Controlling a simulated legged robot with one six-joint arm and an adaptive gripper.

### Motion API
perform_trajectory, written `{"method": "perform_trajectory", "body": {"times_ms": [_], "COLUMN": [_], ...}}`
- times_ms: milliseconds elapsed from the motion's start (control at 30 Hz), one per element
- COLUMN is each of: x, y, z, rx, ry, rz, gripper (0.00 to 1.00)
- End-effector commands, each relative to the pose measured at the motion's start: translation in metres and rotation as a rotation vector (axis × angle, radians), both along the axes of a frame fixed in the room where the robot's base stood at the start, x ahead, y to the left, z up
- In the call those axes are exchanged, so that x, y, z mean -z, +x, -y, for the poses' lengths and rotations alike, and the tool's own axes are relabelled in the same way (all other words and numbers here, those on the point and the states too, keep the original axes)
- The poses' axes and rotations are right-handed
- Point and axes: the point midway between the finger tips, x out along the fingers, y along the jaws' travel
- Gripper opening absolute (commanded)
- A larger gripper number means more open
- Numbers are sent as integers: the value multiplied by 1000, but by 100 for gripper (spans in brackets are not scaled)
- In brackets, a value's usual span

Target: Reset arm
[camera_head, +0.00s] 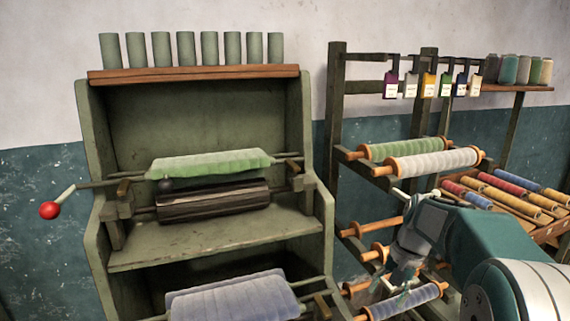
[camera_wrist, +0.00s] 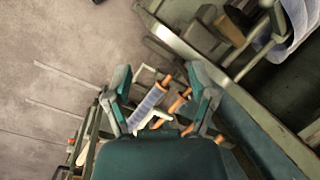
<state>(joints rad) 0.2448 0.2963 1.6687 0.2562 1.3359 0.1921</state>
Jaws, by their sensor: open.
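My gripper shows in the wrist view (camera_wrist: 160,92), with its two fingers spread apart and nothing between the tips. Below and beyond the fingers, a blue-wrapped spool (camera_wrist: 146,108) with orange ends shows on the rack. In the head view my arm comes in from the lower right, and my gripper (camera_head: 395,288) hangs low in front of the spool rack (camera_head: 337,120), near a blue spool (camera_head: 405,301). The arm partly hides the rack's lower pegs. I cannot tell from the head view how close the fingers are to that spool.
A green cabinet (camera_head: 93,150) stands left, with a green roll (camera_head: 210,163), a dark roller (camera_head: 213,202), a blue-grey roll (camera_head: 233,298) and a red-knobbed crank (camera_head: 50,210). Green and white spools (camera_head: 432,164) sit on the rack's upper pegs. A tray of colored spools (camera_head: 548,232) is at right.

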Motion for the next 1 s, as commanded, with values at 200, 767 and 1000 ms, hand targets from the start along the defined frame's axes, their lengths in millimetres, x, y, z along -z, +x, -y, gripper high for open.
{"method": "perform_trajectory", "body": {"times_ms": [200, 767, 1000], "x": [-38, -62, -50], "y": [-50, -183, -221], "z": [-25, -61, -65], "rx": [-97, -347, -429], "ry": [-88, -297, -361], "rz": [137, 491, 610], "gripper": [73, 73, 73]}}
